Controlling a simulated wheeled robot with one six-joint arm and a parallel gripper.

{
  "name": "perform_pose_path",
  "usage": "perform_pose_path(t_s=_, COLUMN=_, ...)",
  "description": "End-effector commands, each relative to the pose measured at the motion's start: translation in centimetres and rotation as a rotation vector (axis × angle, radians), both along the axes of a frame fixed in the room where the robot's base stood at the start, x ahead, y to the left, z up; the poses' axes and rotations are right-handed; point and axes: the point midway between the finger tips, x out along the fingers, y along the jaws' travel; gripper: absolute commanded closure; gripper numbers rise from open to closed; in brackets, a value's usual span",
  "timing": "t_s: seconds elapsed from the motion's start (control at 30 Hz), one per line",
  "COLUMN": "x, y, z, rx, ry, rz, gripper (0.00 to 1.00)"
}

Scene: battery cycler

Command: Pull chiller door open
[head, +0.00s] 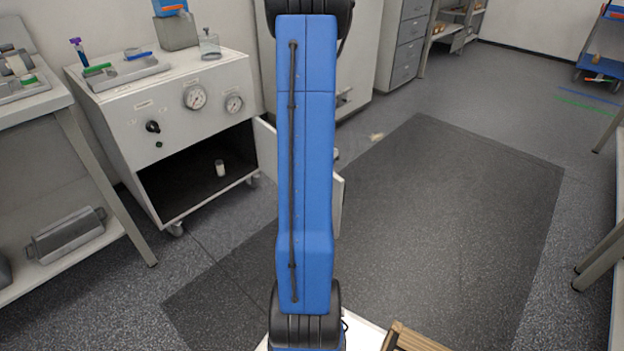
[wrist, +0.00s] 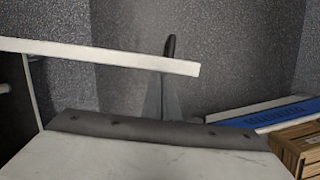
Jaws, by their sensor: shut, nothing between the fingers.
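The chiller (head: 120,135) is a white cabinet with two gauges at the left in the head view. Its dark interior is exposed. The white chiller door (head: 264,150) stands swung out at the right side of the opening, partly hidden behind my blue arm. In the wrist view the door (wrist: 110,54) shows as a pale bar reaching in from the left. My gripper (wrist: 170,47) is shut and empty, its dark fingertip showing past the door's edge, near the free end. Whether it touches the door cannot be told. In the head view my arm hides the gripper.
A small white vial (head: 220,168) stands inside the chiller. A dark floor mat (head: 440,220) lies clear at the right. A wooden crate (head: 415,338) is at the bottom, also in the wrist view (wrist: 300,145).

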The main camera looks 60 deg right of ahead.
Motion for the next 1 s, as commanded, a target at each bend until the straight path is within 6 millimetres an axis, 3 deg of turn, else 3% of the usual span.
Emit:
perform_pose_path(t_s=0.6, x=-4.2, y=-12.8, z=-0.1, rx=0.000, ry=0.000, rz=0.046, gripper=1.00)
perform_pose_path(t_s=0.8, x=-4.7, y=-16.0, z=0.0, rx=-0.001, ry=0.000, rz=0.048, gripper=1.00)
perform_pose_path(t_s=1.0, x=-4.9, y=-17.9, z=0.0, rx=0.000, ry=0.000, rz=0.048, gripper=1.00)
